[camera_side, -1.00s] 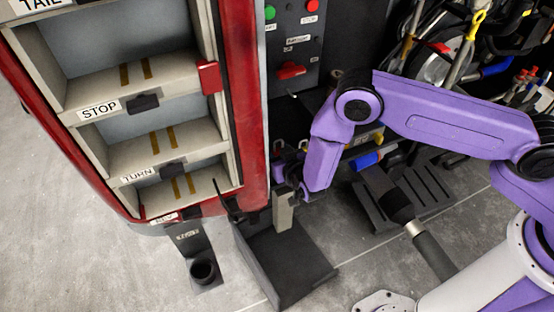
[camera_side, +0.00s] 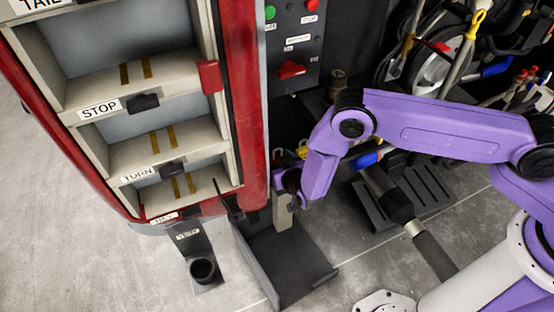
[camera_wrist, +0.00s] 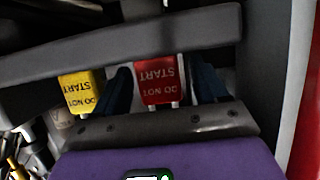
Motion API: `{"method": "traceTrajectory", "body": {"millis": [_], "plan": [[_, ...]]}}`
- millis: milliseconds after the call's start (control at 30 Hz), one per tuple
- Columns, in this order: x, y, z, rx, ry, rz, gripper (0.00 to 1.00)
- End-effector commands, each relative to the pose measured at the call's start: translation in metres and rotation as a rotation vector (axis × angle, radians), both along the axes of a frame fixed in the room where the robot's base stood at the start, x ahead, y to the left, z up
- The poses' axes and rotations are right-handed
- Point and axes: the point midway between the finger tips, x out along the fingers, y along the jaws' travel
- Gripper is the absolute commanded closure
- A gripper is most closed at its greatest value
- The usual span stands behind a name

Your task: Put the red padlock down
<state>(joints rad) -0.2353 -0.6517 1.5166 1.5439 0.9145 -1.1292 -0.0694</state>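In the wrist view, the red padlock (camera_wrist: 158,80), with upside-down "DO NOT START" lettering, sits between the two dark blue fingers of my gripper (camera_wrist: 163,84). Narrow light gaps show beside it, so the fingers appear open around it. Its pale shackle legs point towards the purple gripper body. A dark bar crosses just above it in the picture; I cannot tell whether they touch. A yellow padlock (camera_wrist: 80,92) with similar lettering is to the left, outside the fingers. In the side view my arm hides the fingertips and the red padlock.
A red-edged cabinet (camera_side: 255,120) with labelled shelves stands close left of my gripper. A control panel (camera_side: 293,45) with buttons and a red switch is behind. A dark tray (camera_side: 290,265) lies on the floor below. Cables and tools crowd the back right.

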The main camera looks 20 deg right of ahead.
Motion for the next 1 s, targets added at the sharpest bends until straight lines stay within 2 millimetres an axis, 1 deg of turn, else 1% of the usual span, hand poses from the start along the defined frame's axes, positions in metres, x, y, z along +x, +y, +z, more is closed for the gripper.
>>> {"method": "traceTrajectory", "body": {"millis": [233, 367, 467, 800, 900, 1000], "plan": [[0.000, 0.000, 0.003, 0.000, 0.000, 0.000, 0.28], [-0.011, 0.001, 0.007, -0.001, 0.002, 0.002, 0.28], [-0.025, 0.001, 0.013, -0.002, 0.002, 0.003, 0.28], [-0.082, 0.001, 0.037, -0.002, 0.001, 0.004, 0.28], [-0.095, 0.001, 0.042, -0.002, 0.001, 0.004, 0.28], [-0.104, 0.000, 0.046, -0.001, 0.001, 0.002, 0.28]]}}
